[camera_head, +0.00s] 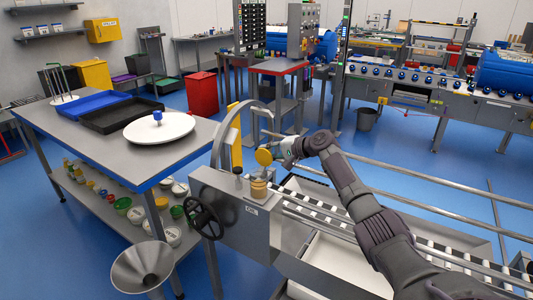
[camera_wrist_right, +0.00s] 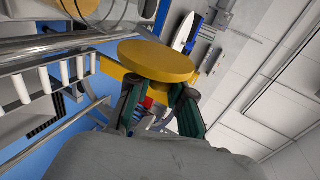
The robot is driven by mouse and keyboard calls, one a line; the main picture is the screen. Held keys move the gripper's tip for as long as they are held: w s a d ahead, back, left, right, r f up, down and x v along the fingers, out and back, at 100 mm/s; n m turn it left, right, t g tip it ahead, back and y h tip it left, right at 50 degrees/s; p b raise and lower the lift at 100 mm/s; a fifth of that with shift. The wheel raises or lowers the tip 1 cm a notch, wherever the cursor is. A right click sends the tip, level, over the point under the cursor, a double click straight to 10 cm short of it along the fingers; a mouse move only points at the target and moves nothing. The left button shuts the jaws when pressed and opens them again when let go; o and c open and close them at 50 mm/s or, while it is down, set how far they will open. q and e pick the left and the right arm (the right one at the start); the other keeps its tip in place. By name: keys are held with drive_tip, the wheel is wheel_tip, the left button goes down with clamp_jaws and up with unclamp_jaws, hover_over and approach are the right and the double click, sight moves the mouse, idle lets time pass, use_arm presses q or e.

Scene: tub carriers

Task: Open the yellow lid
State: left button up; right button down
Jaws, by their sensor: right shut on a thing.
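A round yellow disc (camera_head: 264,157) stands at the left end of the long conveyor machine, just left of my right gripper (camera_head: 279,148). An upright yellow panel (camera_head: 236,150) shows behind it, by a curved metal guard. I cannot tell which of these yellow pieces is the lid. In the right wrist view, the yellow disc (camera_wrist_right: 157,61) fills the space at the fingertips of my right gripper (camera_wrist_right: 155,92). The fingers are closed against the disc, one on each side, and hide part of what is beneath it. My left gripper is not in view.
Metal rails (camera_head: 420,207) run right along the conveyor.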

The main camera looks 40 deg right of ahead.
drive_tip(key=shift+d, duration=0.1)
idle(0.4)
drive_tip(key=c, duration=1.1)
unclamp_jaws()
drive_tip(key=shift+o, duration=0.2)
drive_tip(key=v, duration=1.2)
drive_tip(key=shift+f, duration=0.1)
